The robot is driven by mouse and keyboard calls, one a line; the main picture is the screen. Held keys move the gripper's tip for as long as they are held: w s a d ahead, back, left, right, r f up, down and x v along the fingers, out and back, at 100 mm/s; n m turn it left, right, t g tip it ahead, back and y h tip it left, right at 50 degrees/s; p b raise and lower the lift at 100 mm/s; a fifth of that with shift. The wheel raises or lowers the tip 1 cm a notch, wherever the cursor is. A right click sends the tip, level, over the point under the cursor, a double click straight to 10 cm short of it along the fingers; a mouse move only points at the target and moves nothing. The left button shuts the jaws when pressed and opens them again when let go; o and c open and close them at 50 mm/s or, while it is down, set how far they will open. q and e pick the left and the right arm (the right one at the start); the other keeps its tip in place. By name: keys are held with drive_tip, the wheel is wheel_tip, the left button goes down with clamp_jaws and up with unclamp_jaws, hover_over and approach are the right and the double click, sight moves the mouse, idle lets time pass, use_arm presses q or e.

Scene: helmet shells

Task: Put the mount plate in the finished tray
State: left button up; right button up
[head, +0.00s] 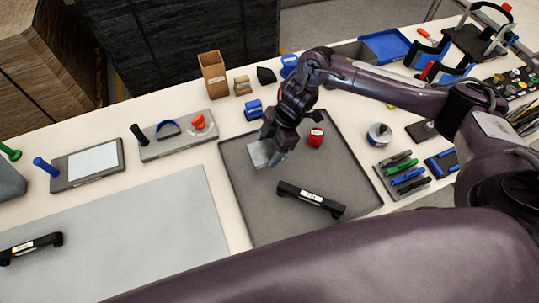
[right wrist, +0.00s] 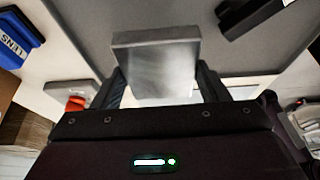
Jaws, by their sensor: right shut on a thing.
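The mount plate, a flat light-grey metallic square (head: 262,153), is between the fingers of my right gripper (head: 275,150). In the right wrist view the plate (right wrist: 155,65) stands between the two fingers (right wrist: 158,88), with one finger at each side. It is over the left back part of a large dark-grey tray (head: 250,220), which seems to be the finished tray. I cannot tell whether the plate touches the tray floor. My left gripper is not in view.
The tray holds a red labelled piece (head: 316,137) and a black labelled bar (head: 311,199). A blue labelled block (head: 253,110) stands behind it. A grey mat (head: 130,240) lies left; a rack of coloured clips (head: 402,176) stands right. The tray's front middle is clear.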

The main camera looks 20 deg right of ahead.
sight(269, 159)
wheel_tip(269, 159, down, 6)
drive_tip(key=shift+a+r+p, duration=0.1)
drive_tip(key=shift+p, duration=0.2)
drive_tip(key=shift+w+f, duration=0.1)
drive_tip(key=shift+f, duration=0.2)
drive_tip(key=shift+f, duration=0.1)
drive_tip(key=o, duration=1.4)
drive_tip(key=shift+f, duration=0.1)
drive_tip(key=b+v, duration=0.2)
drive_tip(key=v, duration=1)
drive_tip(key=shift+b, duration=0.3)
